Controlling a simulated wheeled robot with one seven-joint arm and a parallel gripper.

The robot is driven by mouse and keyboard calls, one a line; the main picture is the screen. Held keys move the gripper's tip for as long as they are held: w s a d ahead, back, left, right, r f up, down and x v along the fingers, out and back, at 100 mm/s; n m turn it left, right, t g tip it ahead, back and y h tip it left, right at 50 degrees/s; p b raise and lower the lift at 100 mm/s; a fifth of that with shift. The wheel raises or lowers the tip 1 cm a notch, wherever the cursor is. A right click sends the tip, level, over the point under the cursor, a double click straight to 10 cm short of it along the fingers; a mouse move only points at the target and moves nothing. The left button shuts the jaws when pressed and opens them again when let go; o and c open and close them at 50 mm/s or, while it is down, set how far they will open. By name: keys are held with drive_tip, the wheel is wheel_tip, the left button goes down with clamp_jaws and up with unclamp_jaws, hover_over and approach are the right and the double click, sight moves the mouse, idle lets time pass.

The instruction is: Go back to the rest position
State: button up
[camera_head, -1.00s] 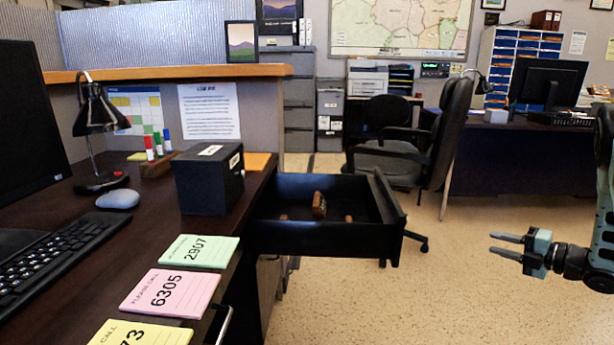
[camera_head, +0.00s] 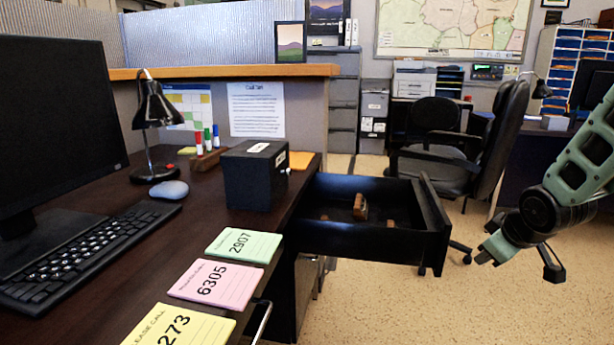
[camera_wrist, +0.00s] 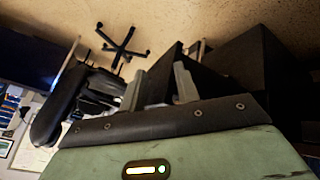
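My gripper (camera_head: 490,252) is at the right in the head view, to the right of the open drawer and apart from it, over the floor. In the wrist view its two fingers (camera_wrist: 160,86) stand apart with nothing seen between them. In the head view the fingertips are small and partly hidden by the wrist.
A black drawer (camera_head: 434,240) is pulled out from the desk (camera_head: 105,238), with small brown items inside. A black box (camera_head: 250,180), keyboard (camera_head: 90,250) and notes are on the desk. An office chair (camera_head: 500,130) stands behind the drawer. Speckled floor (camera_head: 400,310) is clear in front.

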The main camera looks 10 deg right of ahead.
drive_tip(key=s+a+r+n+g+y+p, duration=0.2)
drive_tip(key=s+a+g, duration=0.5)
drive_tip(key=s+a, duration=2.1)
wheel_tip(320, 180, up, 30)
drive_tip(key=w+a+p, duration=0.1)
drive_tip(key=p, duration=2.6)
drive_tip(key=shift+w+f+n+p, duration=0.25)
drive_tip(key=shift+n+p, duration=0.1)
drive_tip(key=shift+n, duration=0.05)
